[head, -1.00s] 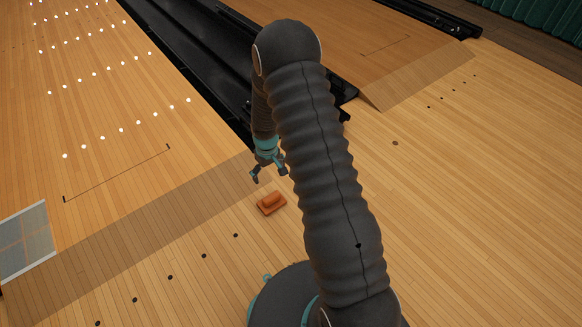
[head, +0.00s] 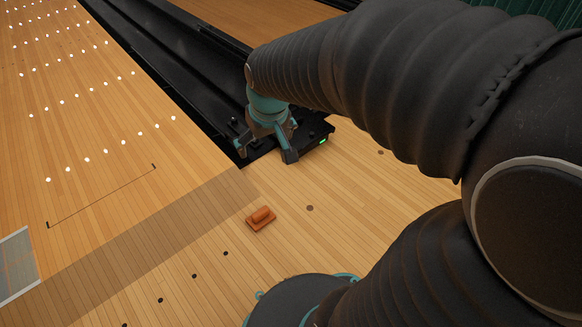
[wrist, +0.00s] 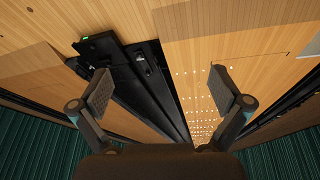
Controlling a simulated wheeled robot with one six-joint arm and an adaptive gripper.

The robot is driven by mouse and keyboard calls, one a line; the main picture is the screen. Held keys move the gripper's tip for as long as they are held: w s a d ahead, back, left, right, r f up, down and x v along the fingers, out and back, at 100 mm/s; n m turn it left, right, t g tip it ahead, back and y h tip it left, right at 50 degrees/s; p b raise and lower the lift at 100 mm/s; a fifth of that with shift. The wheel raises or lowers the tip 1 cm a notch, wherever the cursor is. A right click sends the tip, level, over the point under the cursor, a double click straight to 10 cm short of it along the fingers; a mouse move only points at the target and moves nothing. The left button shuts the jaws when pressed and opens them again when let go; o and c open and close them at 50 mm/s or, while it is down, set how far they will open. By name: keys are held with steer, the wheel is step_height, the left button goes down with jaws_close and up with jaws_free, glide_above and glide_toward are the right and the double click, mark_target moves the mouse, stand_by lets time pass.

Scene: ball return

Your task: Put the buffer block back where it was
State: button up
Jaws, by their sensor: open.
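The orange-brown block (head: 261,219), which I take for the buffer block, lies on the wooden floor in the head view, near my base. It has a flat base with a raised rounded top. My gripper (head: 266,153) is open with its fingers spread, beyond the block and in front of the end of the black channel. The block is apart from my gripper and does not show in the wrist view. In the wrist view my gripper (wrist: 160,88) has nothing between its fingers, and the black channel and lane lie beyond them.
A black unit with a green light (head: 316,140) sits at the near end of the black channel (head: 180,75); it also shows in the wrist view (wrist: 97,48). A dotted wooden lane (head: 80,110) lies at left. A pale framed panel (head: 17,263) is at the left edge. Floor around the block is clear.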

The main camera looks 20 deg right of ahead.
steer(key=s+r+t, duration=0.1)
steer(key=s+r, duration=0.1)
steer(key=s, duration=0.5)
steer(key=s+r+m, duration=0.1)
steer(key=s+r, duration=0.2)
steer(key=s, duration=0.4)
steer(key=shift+s+t, duration=0.35)
steer(key=shift+t, duration=0.05)
steer(key=shift+d+r, duration=0.1)
